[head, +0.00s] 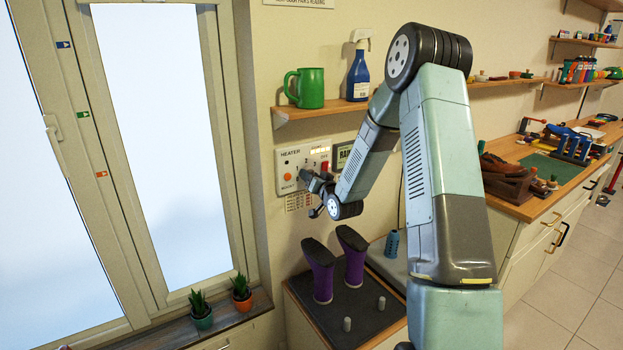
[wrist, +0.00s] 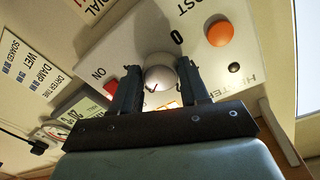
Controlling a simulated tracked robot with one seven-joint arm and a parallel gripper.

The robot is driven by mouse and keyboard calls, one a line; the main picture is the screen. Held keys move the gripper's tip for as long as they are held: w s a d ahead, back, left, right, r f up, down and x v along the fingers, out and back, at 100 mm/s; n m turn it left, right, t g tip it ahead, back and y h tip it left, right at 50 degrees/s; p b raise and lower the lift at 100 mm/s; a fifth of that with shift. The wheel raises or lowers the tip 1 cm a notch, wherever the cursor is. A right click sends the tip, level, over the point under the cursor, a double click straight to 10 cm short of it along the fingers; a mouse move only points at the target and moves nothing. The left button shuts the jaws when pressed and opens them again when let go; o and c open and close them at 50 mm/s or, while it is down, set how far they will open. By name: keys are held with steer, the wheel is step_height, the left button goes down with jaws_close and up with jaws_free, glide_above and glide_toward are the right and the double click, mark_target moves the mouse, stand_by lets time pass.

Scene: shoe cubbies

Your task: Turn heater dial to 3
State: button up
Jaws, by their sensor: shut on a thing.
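The white heater panel (head: 290,158) is on the wall below the shelf, with printed numbers, an orange button and a red switch. Its round pale dial (wrist: 160,73) sits between the two dark fingers of my gripper (wrist: 159,68) in the wrist view. My gripper is shut on the dial, one finger on each side. In the head view my gripper (head: 311,180) reaches the panel's lower middle and hides the dial. A "0" shows beside the right finger in the wrist view. I cannot tell which number the dial points to.
A shelf above the panel holds a green mug (head: 305,88) and a blue spray bottle (head: 359,72). Purple boots (head: 322,275) stand upside down on a dark-topped bench below. A window is at left; a workbench (head: 545,170) is at right.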

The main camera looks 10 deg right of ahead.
steer(key=shift+d+f, duration=0.1)
steer(key=o, duration=1.1)
steer(key=shift+c, duration=0.2)
steer(key=v, duration=1.3)
steer(key=shift+s, duration=0.35)
